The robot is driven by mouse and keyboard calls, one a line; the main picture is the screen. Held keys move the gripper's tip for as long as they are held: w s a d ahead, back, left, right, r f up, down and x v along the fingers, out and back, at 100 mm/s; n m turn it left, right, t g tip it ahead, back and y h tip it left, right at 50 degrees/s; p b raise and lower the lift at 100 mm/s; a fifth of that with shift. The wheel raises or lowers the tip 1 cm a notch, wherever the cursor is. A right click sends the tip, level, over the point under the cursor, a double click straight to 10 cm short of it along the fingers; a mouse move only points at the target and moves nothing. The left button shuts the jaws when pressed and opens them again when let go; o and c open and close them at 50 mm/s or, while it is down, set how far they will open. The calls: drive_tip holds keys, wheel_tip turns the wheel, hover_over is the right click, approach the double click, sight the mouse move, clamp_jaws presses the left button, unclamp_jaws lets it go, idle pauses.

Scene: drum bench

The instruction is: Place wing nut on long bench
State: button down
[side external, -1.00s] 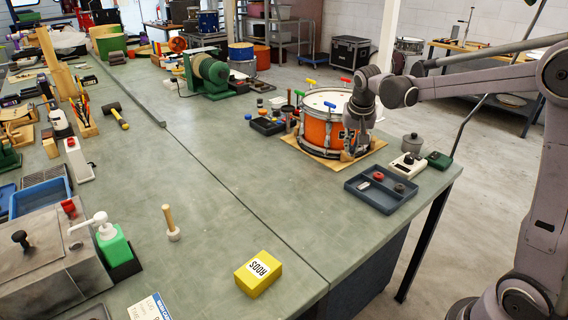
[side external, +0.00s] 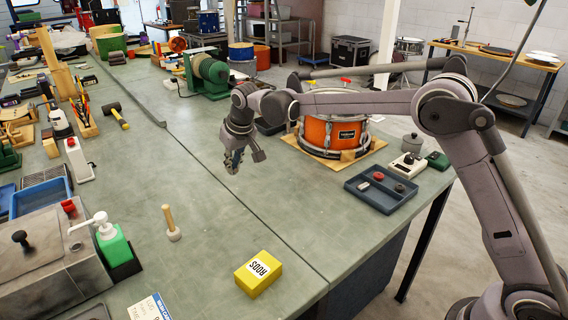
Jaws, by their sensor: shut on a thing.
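My gripper (side external: 233,168) hangs fingers down above the grey-green bench top, left of the orange drum. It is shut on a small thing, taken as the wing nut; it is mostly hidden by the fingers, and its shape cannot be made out. The long bench (side external: 210,215) runs from the front far into the back, with a seam along its length. The bench surface under my gripper is bare. The gap between fingertips and bench is hard to judge.
The orange drum (side external: 322,133) stands on a wooden board behind my forearm. A blue-grey parts tray (side external: 372,203) sits at the right edge. A yellow RODS box (side external: 258,273) and a wooden-handled tool (side external: 172,225) stand in front. The bench between them is clear.

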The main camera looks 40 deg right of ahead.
drive_tip(key=a+f, duration=0.2)
drive_tip(key=a, duration=0.1)
drive_tip(key=w+a+f, duration=0.1)
drive_tip(key=a+f, duration=0.1)
drive_tip(key=a, duration=0.1)
drive_tip(key=w+a+f, duration=0.1)
drive_tip(key=a+f, duration=0.1)
drive_tip(key=a, duration=0.2)
drive_tip(key=shift+w+f, duration=0.15)
drive_tip(key=shift+w, duration=0.05)
drive_tip(key=shift+f, duration=2)
drive_tip(key=shift+f, duration=0.15)
drive_tip(key=c, duration=1.4)
unclamp_jaws()
